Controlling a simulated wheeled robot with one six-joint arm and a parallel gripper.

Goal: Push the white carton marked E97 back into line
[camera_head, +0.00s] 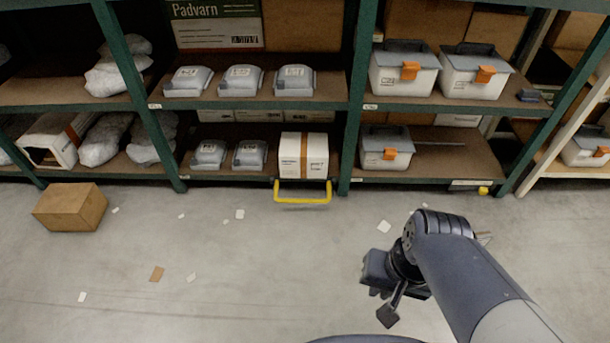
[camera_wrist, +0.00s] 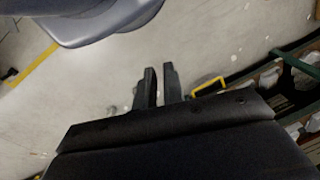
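A white carton (camera_head: 303,155) with a brown tape band stands on the lower shelf of the middle bay, at the right end. Its front reaches the shelf's front edge, farther forward than the grey bins beside it. Its printed label is too small to read, so I cannot confirm E97. A yellow bar (camera_head: 302,198) sticks out just below it; it also shows in the wrist view (camera_wrist: 208,87). My gripper (camera_head: 379,302) is over the open floor, well in front of the rack and right of the carton. In the wrist view its two fingers (camera_wrist: 159,84) stand slightly apart with nothing between them.
Two grey bins (camera_head: 230,155) stand left of the carton. A green upright (camera_head: 349,130) is close on its right, with a white orange-latched box (camera_head: 386,148) beyond. A brown box (camera_head: 70,207) sits on the floor at left.

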